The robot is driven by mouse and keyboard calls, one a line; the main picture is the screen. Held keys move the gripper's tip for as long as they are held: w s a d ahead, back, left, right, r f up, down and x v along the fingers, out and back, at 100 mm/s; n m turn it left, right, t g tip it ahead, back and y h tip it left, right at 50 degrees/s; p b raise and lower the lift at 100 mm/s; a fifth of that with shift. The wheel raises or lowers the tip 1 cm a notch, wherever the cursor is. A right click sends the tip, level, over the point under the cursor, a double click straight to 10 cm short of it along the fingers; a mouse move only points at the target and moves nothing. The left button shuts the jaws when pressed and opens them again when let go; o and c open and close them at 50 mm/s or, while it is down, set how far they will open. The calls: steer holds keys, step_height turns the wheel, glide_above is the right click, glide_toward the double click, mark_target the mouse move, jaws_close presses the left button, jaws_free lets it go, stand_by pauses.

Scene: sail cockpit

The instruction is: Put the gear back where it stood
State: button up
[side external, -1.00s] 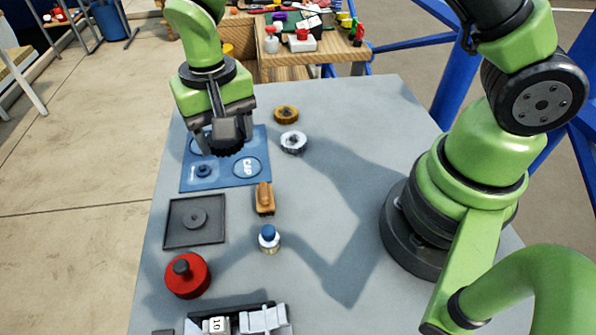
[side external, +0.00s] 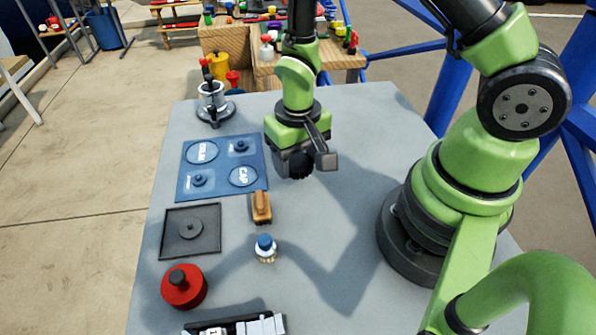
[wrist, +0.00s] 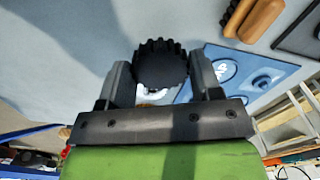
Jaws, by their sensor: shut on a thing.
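A black toothed gear (wrist: 160,65) is held between the two fingers of my gripper (wrist: 161,78). In the side view my gripper (side external: 303,163) holds the gear (side external: 299,166) above the grey table, right of the blue mat. The blue mat (side external: 220,165) has two outlined circles, one marked CAP (side external: 243,176) and one whose lettering seems to read GEAR (side external: 202,152). Both circles look empty. Two dark blue pegs (side external: 240,147) stand on the mat.
A wooden-handled brush (side external: 261,207), a blue-capped bottle (side external: 265,247), a dark square tray (side external: 206,243) and a red round item (side external: 184,286) stand nearer the camera. A metal fixture (side external: 213,105) stands behind the mat. A silvery part (wrist: 152,90) shows partly behind the gear.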

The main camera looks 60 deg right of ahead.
mark_target(298, 162)
steer(key=shift+f, duration=1.85)
steer(key=shift+f, duration=0.15)
steer(key=o, duration=1)
step_height(298, 162, up, 12)
steer(key=shift+r, duration=0.15)
steer(key=s+r+t, duration=0.2)
steer(key=s+r, duration=0.1)
steer(key=r, duration=0.3)
steer(key=s+r+t+y, duration=0.1)
steer(key=s+r+t, duration=0.1)
steer(key=s+r, duration=0.2)
steer(key=s+r+t+y, duration=0.1)
steer(key=s+r+t, duration=0.2)
steer(key=r, duration=0.5)
steer(key=shift+s+a+r+n, duration=0.1)
steer(key=shift+s+r+n, duration=0.1)
steer(key=shift+r+n, duration=0.15)
